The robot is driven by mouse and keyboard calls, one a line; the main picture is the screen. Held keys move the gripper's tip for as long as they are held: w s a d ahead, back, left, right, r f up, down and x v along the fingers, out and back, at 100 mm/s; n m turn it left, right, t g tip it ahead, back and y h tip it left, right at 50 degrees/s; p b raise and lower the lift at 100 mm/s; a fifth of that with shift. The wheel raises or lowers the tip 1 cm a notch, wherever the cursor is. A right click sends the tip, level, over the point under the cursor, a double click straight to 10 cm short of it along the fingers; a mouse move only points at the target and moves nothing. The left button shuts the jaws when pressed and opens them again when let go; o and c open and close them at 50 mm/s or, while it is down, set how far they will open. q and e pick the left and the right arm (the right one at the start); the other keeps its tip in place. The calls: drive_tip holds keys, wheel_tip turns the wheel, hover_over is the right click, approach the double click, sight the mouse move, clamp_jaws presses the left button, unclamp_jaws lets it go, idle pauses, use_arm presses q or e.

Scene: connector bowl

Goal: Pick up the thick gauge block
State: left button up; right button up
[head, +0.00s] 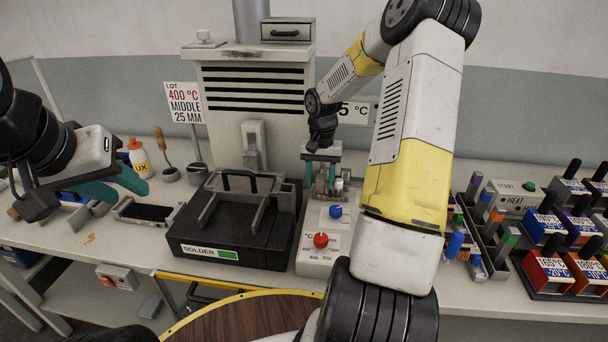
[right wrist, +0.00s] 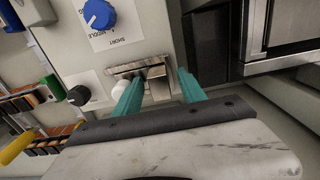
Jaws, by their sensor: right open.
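My right gripper (head: 322,184) is open above the back end of the light control box (head: 317,262). In the right wrist view its two teal fingers (right wrist: 158,80) stand either side of small metal blocks (right wrist: 157,71) in a shallow holder. One is broader and may be the thick gauge block; I cannot tell for sure, nor whether the fingers touch it. In the head view the fingers partly hide these pieces. My left gripper (head: 130,192) hangs over the left of the bench, with nothing seen in it; its finger gap is unclear.
The black solder unit (head: 215,250) with a raised metal frame stands left of the control box. Red (head: 320,240) and blue (head: 336,211) knobs rise from the box. Racks of coloured connectors (head: 505,240) and labelled blocks (head: 545,270) fill the right. A flux bottle (head: 139,157) stands at left.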

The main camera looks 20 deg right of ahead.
drive_tip(key=shift+c, duration=0.5)
clamp_jaws()
drive_tip(key=shift+r, duration=0.1)
idle(0.8)
